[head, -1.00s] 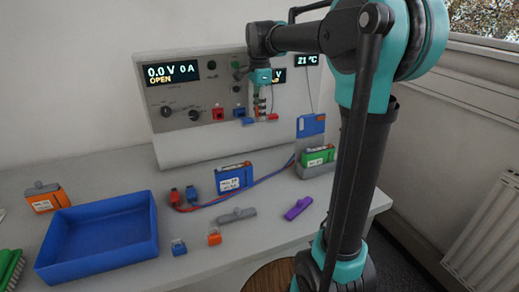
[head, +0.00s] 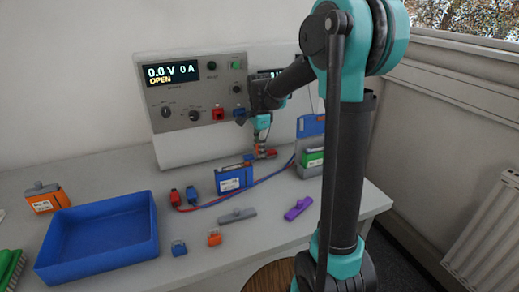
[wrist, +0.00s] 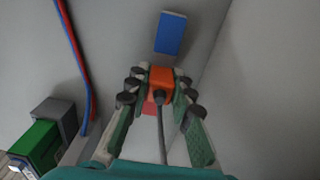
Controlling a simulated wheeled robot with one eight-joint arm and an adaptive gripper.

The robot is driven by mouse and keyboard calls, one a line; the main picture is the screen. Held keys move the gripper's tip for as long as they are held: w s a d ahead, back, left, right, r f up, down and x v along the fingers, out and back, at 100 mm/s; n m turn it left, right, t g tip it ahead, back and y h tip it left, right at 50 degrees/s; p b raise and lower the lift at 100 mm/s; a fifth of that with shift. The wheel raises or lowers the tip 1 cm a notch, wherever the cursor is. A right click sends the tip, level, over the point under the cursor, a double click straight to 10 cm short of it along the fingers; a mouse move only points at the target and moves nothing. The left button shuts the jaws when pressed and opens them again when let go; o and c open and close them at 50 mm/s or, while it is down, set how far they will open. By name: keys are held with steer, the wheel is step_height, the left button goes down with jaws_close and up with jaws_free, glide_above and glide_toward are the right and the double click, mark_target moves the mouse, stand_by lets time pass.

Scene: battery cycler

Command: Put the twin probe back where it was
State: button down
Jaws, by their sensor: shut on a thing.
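My gripper (head: 262,146) is shut on the twin probe, seen as an orange block (wrist: 162,84) with a grey cable between the fingers in the wrist view. A blue end (wrist: 171,34) shows beyond the fingertips and a reddish end (wrist: 149,106) shows on the near side. In the head view the probe's red end (head: 271,153) and blue end (head: 247,157) stick out either side of the gripper, low in front of the cycler panel (head: 190,142). I cannot tell whether the probe touches anything below.
A blue battery (head: 231,184) stands just left of the probe, with red and blue leads (head: 215,203) beside it. A green battery (head: 313,158) in a grey holder is at right. A blue tray (head: 100,262), a grey clip (head: 237,215) and a purple clip (head: 298,208) lie nearer.

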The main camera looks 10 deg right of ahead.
steer(key=shift+f, duration=0.1)
steer(key=c, duration=1.3)
jaws_free()
step_height(320, 180, up, 12)
steer(key=shift+r, duration=0.15)
